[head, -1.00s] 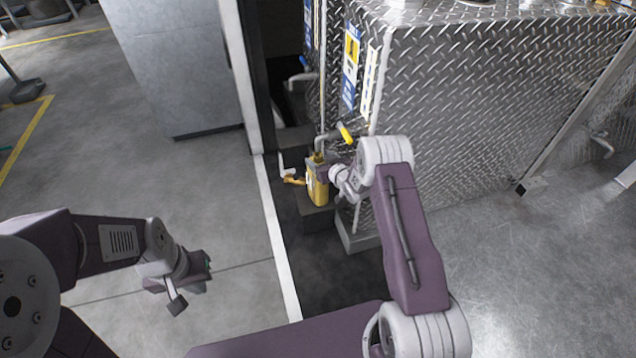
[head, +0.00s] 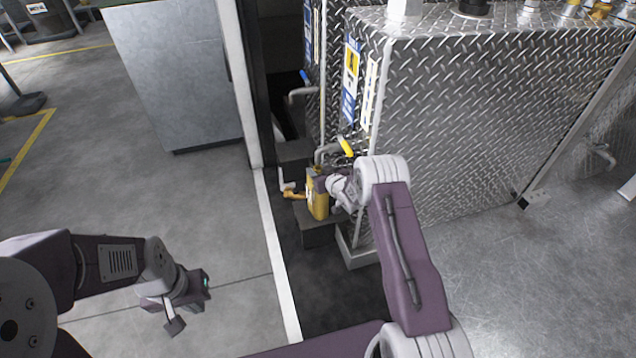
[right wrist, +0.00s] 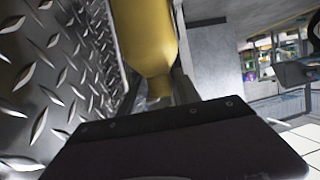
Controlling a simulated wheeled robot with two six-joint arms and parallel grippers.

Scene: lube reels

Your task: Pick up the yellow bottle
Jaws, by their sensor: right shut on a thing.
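The yellow bottle (head: 318,201) is upright at the dark block (head: 318,235) beside the metal tank in the head view. I cannot tell whether its base touches the block. My right gripper (head: 322,182) reaches it from the right and is shut on it, partly hiding its upper part. In the right wrist view the bottle (right wrist: 148,40) shows as a large yellow body at the top, beyond my dark gripper part. My left gripper (head: 190,304) is open and empty over the bare floor at lower left.
The diamond-plate tank (head: 480,120) stands close on the right of the bottle. A yellow-handled valve (head: 346,147) and pipe sit just above it. A smaller yellow valve (head: 293,194) is close on its left. The grey cabinet (head: 180,80) stands further left.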

